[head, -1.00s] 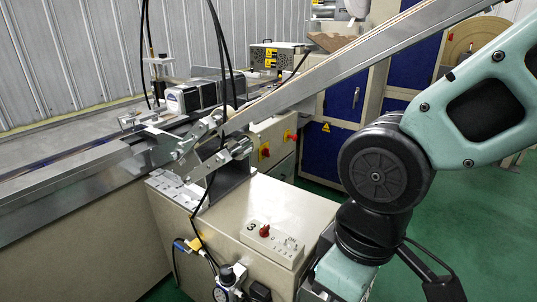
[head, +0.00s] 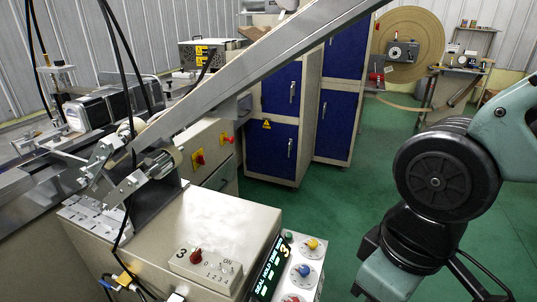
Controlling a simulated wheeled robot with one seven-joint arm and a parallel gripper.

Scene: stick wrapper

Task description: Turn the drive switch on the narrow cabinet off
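In the head view a cream cabinet (head: 215,222) stands in the lower middle. A small box (head: 205,272) on its top carries a "3", a red knob (head: 196,256) and a row of small numbered switches under "ON". A panel with a lit display (head: 269,270) and several coloured knobs stands at its right side. I cannot tell which of these is the drive switch, or read switch positions. My gripper is out of view; only my arm shows at the right.
A sloping metal rail (head: 265,65) crosses above the cream cabinet. Black cables hang at the left beside a linkage (head: 125,180). Blue-doored cabinets (head: 272,150) stand behind. The green floor (head: 355,205) is clear between them and my arm.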

